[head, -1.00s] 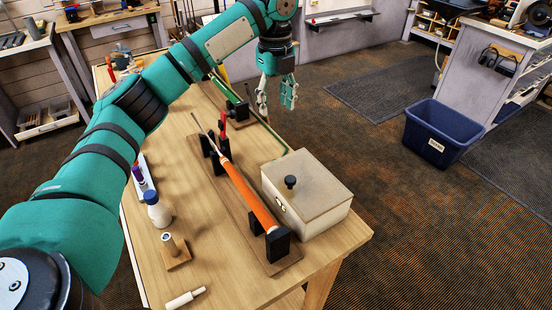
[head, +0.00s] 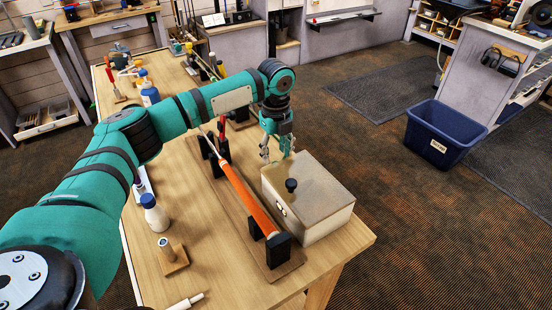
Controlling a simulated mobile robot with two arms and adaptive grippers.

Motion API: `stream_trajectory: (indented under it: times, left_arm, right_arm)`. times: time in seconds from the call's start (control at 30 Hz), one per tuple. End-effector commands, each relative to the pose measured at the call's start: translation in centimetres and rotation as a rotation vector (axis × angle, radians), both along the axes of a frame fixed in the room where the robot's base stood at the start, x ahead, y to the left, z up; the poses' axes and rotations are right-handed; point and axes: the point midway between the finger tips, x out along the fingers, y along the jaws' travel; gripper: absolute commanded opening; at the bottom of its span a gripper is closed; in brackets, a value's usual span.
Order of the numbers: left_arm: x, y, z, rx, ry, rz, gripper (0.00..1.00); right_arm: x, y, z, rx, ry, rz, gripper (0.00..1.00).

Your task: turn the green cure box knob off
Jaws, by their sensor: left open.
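A beige box (head: 325,205) with a flat lid stands at the right front of the wooden bench; no green box shows. A round black knob (head: 291,185) stands up from its lid. A small pale fitting (head: 281,209) is on its left side; its setting is too small to read. My left gripper (head: 277,157) is open and empty, pointing down at the far left edge of the box, beyond the black knob and apart from it. Whether its fingertips are above or behind that edge I cannot tell. My right gripper is out of view.
A club with an orange grip (head: 247,196) lies in black holders on a wooden board (head: 287,266), left of the box. A white bottle (head: 155,214) and a wooden stand (head: 171,256) are farther left. A blue bin (head: 443,133) stands on the floor.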

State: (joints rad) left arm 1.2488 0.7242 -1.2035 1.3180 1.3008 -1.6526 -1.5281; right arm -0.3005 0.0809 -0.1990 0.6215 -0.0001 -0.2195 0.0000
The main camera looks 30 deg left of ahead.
Motion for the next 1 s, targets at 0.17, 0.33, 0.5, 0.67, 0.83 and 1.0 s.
stream_trajectory:
  times: [0.17,0.33,0.5,0.67,0.83,1.0]
  left_arm:
    - [0.0,0.0,-2.6,0.001,0.002,-0.001,0.48]
    - [0.0,-0.1,-3.7,0.0,-0.001,-0.002,0.48]
    - [0.0,-0.1,-4.0,0.0,-0.001,-0.002,0.48]
    - [0.0,-0.1,-3.9,0.0,-0.001,-0.002,0.43]
    - [0.0,-0.1,-3.9,0.0,-0.001,-0.002,0.21]
    - [0.0,-0.1,-3.9,0.0,-0.001,-0.002,0.0]
  right_arm:
    - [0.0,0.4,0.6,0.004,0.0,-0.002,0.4]
    - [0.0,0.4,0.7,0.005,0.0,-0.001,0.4]
    - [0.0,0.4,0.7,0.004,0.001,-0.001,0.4]
    - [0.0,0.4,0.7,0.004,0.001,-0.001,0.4]
    - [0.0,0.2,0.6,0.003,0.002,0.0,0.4]
    - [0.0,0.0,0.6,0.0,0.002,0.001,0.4]
